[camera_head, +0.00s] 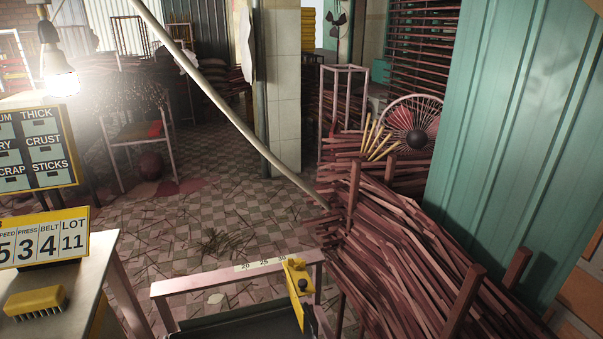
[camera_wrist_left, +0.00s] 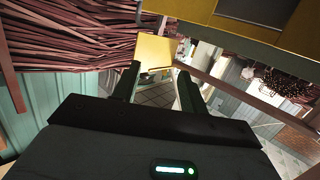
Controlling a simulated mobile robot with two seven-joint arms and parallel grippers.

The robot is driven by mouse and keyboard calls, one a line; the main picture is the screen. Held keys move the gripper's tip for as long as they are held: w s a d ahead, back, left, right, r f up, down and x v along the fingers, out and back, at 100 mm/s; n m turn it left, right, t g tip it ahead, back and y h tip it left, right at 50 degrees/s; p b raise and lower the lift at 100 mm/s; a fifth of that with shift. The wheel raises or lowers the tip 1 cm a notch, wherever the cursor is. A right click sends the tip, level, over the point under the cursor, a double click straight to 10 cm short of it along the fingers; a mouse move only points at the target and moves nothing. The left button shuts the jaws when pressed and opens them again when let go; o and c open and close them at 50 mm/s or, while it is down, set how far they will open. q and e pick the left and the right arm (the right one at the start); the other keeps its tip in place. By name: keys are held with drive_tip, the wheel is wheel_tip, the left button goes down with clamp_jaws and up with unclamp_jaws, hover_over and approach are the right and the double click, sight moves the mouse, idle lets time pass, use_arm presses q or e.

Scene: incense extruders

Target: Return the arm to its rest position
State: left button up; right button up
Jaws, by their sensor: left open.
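My left gripper (camera_wrist_left: 158,72) shows in the left wrist view, with its two dark fingers apart. A yellow plate-like part (camera_wrist_left: 155,50) shows just beyond and between the fingertips. I cannot tell whether the fingers touch it; nothing is clearly held. In the head view neither of my arms nor grippers is visible. My right gripper is in neither view.
A metal rail with a scale (camera_head: 225,275) and a yellow stop (camera_head: 296,277) stands at the front. A table (camera_head: 70,285) at the left bears a yellow brush (camera_head: 36,301) and a number sign (camera_head: 42,238). Stacked sticks (camera_head: 400,240) fill the right; tiled floor lies between.

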use_arm(q)
drive_tip(key=s+a+f+g+y, duration=0.1)
drive_tip(key=s+a+f, duration=0.3)
drive_tip(key=s, duration=0.5)
drive_tip(key=s+a+f+n+g+y+p, duration=0.1)
drive_tip(key=s+a+f+g, duration=0.2)
drive_tip(key=s, duration=0.7)
drive_tip(key=s+a+f+n+g+y, duration=0.1)
drive_tip(key=s+a+f, duration=0.4)
drive_tip(key=s, duration=0.5)
drive_tip(key=shift+a+f+g+y+p, duration=0.2)
drive_tip(key=shift+a+g+y+p, duration=0.1)
drive_tip(key=shift+g+y, duration=0.25)
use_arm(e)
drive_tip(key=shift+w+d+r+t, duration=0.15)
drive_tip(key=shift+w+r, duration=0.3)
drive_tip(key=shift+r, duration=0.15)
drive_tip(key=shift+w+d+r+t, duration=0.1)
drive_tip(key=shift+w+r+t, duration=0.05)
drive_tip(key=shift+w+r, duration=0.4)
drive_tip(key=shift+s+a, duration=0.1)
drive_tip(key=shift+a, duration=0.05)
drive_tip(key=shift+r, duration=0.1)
